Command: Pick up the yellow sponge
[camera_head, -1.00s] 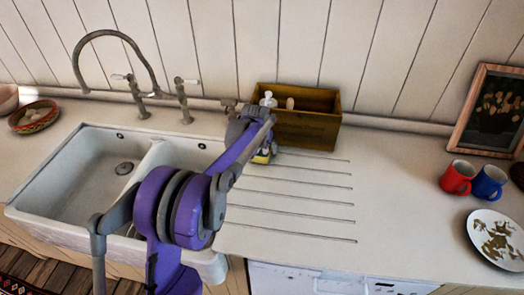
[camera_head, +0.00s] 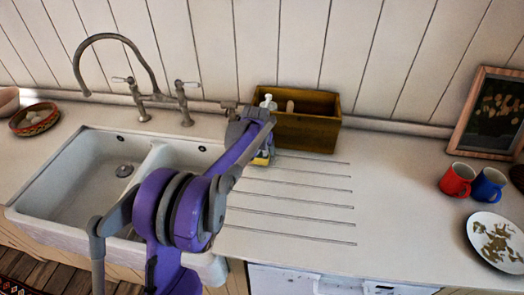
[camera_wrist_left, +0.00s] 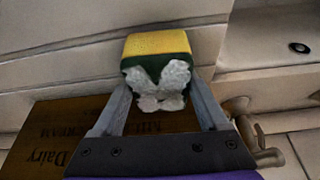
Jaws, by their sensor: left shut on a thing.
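The yellow sponge (camera_wrist_left: 158,42) with a dark green layer is between the two fingers of my left gripper (camera_wrist_left: 160,88) in the left wrist view. The fingers are shut on it from both sides. In the head view a little yellow of the sponge (camera_head: 262,160) shows past my left wrist, just in front of the wooden box. My left arm hides most of the sponge and the fingers there. My right gripper is not in view.
A wooden box (camera_head: 313,132) with a white-topped bottle (camera_head: 268,102) stands against the wall. The double sink (camera_head: 75,170) and tap (camera_head: 150,75) are to the left. Red (camera_head: 457,180) and blue (camera_head: 488,184) mugs and a plate (camera_head: 479,220) stand right. The grooved counter between is clear.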

